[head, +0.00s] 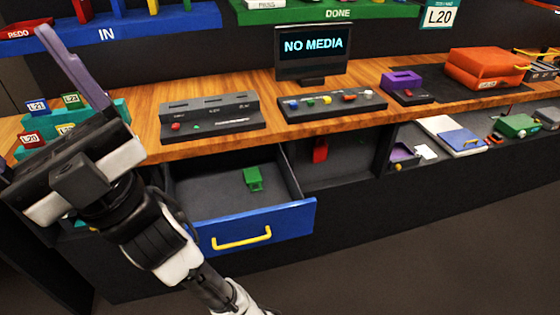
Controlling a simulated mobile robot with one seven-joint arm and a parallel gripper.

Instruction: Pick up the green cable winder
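A small green piece with a notched shape, which looks like the green cable winder (253,179), lies on the grey floor of the open blue-fronted drawer (262,228). It sits towards the drawer's back right, clear of the walls.
The wooden bench top (350,88) holds a grey slotted box (210,115), a button panel (330,103), a monitor (312,52) and orange cases (488,68). Teal racks (110,110) stand behind my gripper. A lower shelf at right holds a green box (517,125). The floor ahead is clear.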

